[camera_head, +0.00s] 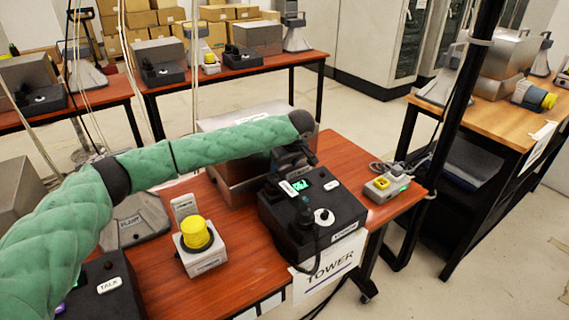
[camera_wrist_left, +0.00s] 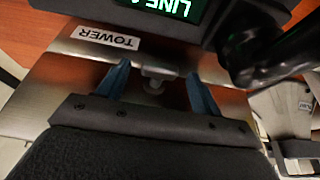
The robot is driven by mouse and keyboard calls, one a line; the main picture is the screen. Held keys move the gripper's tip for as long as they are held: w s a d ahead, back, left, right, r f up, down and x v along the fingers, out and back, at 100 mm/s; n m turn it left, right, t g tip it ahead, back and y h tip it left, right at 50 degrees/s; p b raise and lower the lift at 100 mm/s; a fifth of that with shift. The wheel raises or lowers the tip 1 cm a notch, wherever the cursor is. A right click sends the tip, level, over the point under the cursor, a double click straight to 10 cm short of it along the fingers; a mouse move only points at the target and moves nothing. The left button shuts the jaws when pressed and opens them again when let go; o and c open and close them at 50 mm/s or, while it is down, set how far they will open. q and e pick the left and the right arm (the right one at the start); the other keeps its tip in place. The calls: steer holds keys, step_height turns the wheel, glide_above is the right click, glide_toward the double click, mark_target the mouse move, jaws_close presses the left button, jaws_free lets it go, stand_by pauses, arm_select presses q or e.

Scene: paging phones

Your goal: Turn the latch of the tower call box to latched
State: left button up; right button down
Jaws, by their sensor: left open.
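The tower call box (camera_head: 230,185) is a metal box behind a black console on the red-brown table. In the left wrist view its metal face (camera_wrist_left: 50,95) carries a TOWER label (camera_wrist_left: 107,38), seen upside down. A small grey latch knob (camera_wrist_left: 153,78) stands on that face. My left gripper (camera_head: 297,162) is over the box's front side, its fingertips hard to make out in the head view. In the left wrist view the left gripper (camera_wrist_left: 160,88) is open, with one blue finger on each side of the knob and visible gaps. My right gripper is not in view.
The black console (camera_head: 320,225) with a green-lit screen (camera_wrist_left: 170,8) stands close in front of the box. A yellow-domed button box (camera_head: 197,240) is left of it, a small grey device (camera_head: 387,187) right. A dark post (camera_head: 450,130) rises at the right.

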arm_select(q)
steer(key=shift+f, duration=0.15)
steer(key=shift+c, duration=0.3)
steer(key=c, duration=0.9)
steer(key=shift+c, duration=0.2)
steer(key=shift+s+f+h, duration=0.1)
steer(key=shift+h, duration=0.2)
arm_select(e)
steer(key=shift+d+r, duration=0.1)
arm_select(q)
steer(key=shift+a+t+h, duration=0.15)
steer(key=shift+t+h, duration=0.15)
steer(key=shift+s+t+h, duration=0.1)
steer(key=shift+t+h, duration=0.2)
steer(key=shift+h, duration=0.2)
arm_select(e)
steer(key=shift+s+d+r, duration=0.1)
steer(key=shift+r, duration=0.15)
arm_select(q)
steer(key=shift+a+n, duration=0.1)
steer(key=shift+n, duration=0.2)
